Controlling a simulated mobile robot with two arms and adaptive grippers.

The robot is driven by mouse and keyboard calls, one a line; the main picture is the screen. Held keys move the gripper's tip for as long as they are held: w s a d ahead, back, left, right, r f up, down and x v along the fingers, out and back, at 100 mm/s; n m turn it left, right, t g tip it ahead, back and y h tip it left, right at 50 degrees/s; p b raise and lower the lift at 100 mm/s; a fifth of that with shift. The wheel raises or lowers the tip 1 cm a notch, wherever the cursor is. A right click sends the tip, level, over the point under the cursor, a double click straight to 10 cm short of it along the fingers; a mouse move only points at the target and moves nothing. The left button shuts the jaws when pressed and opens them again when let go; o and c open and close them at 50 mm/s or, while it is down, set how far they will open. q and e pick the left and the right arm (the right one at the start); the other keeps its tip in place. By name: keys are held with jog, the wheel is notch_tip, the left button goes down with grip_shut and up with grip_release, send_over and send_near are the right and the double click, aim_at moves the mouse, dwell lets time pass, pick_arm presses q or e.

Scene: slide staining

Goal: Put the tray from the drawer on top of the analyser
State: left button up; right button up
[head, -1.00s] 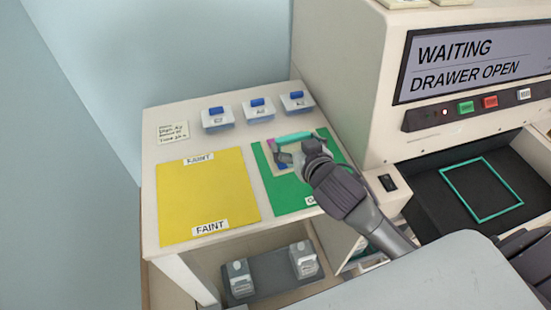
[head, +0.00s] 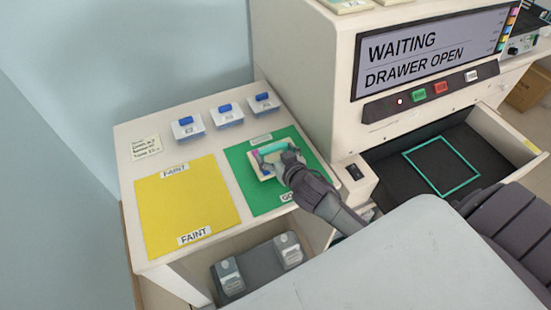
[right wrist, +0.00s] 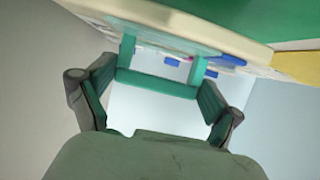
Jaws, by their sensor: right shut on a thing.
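The tray (head: 256,172) is a small cream plate with a teal handle (head: 272,148), over the green mat in the head view. My right gripper (head: 279,158) is shut on the handle. In the right wrist view the handle (right wrist: 157,84) lies between the fingers, with the tray's cream edge (right wrist: 165,27) above it. I cannot tell whether the tray touches the mat. The analyser (head: 305,70) is the large cream machine reading "WAITING, DRAWER OPEN". Its drawer (head: 400,175) is open, with a teal square outline inside and no tray in it. My left gripper is out of view.
The green mat (head: 240,192) has a partly hidden label. A yellow mat (head: 187,205) marked "FAINT" lies to its left. Several blue-topped containers (head: 227,114) and a note (head: 146,147) stand behind. Pale flat items (head: 345,4) lie on the analyser's top, cut off by the frame.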

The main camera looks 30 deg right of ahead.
jog(key=shift+f, duration=1.25)
jog(key=shift+f, duration=0.1)
jog(key=shift+f, duration=0.15)
jog(key=o, duration=1)
